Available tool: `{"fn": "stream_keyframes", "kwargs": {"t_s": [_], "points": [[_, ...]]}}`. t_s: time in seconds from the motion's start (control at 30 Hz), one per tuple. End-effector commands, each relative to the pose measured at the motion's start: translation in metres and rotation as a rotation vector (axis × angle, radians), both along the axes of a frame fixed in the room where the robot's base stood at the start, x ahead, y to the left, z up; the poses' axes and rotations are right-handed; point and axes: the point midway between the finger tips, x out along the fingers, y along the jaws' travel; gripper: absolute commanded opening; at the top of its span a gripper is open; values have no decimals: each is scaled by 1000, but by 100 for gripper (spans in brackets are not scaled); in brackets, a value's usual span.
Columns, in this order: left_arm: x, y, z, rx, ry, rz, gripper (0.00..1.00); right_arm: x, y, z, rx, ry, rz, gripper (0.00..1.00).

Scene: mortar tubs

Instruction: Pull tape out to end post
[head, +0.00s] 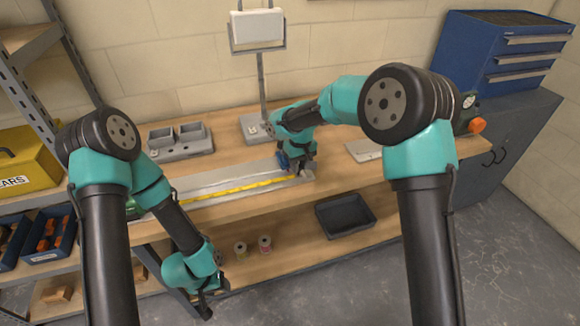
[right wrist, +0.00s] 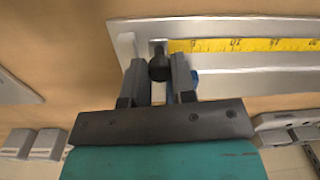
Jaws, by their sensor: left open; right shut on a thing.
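The yellow tape (head: 235,189) lies stretched out along a silvery rail (head: 215,178) on the bench. In the right wrist view the tape (right wrist: 250,45) ends beside a black knob (right wrist: 159,68). My right gripper (head: 302,172) is at the rail's right end, its fingers (right wrist: 157,75) shut around the knob. A pale upright block (right wrist: 127,48), which looks like the end post, stands at the rail's end, close beside the knob. Whether the tape touches it is unclear. My left gripper (head: 207,302) is open and empty, low in front of the bench. A green thing (head: 133,209) at the tape's left is mostly hidden by my left arm.
A grey holder (head: 180,141) and a stand with a white box (head: 257,26) are at the back. A flat pale plate (head: 363,150) lies right of the rail. A dark tray (head: 345,214) and two spools (head: 265,244) are on the lower shelf. Blue drawers (head: 475,55) stand at right.

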Motion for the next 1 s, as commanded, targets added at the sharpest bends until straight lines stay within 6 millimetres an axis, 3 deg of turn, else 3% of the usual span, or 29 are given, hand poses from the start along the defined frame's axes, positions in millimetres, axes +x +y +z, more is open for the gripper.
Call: {"fn": "stream_keyframes", "kwargs": {"t_s": [0.1, 0.33, 0.37, 0.63, 1.0], "points": [[0, 0, 0, 0, 0, 0, 50, 3, -10, 1, 0, -1, 0, 0], [0, 0, 0, 0, 0, 0, 50, 3, -10, 1, 0, -2, 1, 0], [0, 0, 0, 0, 0, 0, 50, 3, -10, 1, 1, -2, 0, 25], [0, 0, 0, 0, 0, 0, 50, 3, -10, 0, 0, -1, 0, 50], [0, 0, 0, 0, 0, 0, 50, 4, -10, 6, 1, -3, 0, 50]]}}
